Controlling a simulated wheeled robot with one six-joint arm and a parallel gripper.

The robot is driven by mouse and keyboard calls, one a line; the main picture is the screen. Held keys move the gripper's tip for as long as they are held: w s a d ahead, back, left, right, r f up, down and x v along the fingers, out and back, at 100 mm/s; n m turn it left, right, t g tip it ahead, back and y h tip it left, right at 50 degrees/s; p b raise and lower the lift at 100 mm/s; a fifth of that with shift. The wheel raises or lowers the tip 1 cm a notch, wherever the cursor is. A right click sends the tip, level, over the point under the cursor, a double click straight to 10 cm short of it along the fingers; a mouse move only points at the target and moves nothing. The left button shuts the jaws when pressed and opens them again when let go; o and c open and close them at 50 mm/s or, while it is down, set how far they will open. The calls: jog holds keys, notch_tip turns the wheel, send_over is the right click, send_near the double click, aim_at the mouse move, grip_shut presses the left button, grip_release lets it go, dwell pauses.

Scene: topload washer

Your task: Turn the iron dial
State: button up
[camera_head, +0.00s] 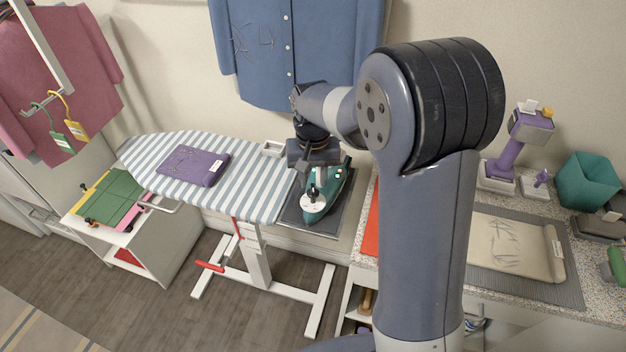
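The teal iron (328,192) rests on a dark pad (290,214) at the right end of the striped ironing board. Its pale round dial (312,200) is on the upper front of the iron, facing up. My gripper (312,186) points down right above the dial, very close to it. My arm comes in from the right and the wrist hides part of the iron. The fingers are small and partly hidden, so I cannot tell whether they are open or touching the dial.
The striped ironing board (255,190) carries a folded purple cloth (193,166). A blue shirt (262,60) hangs on the wall behind my wrist. The counter (505,285) at right holds a beige folded cloth (508,246), a purple steamer-like device (507,158) and a teal bin (585,180).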

jog(key=shift+f, duration=1.1)
grip_shut()
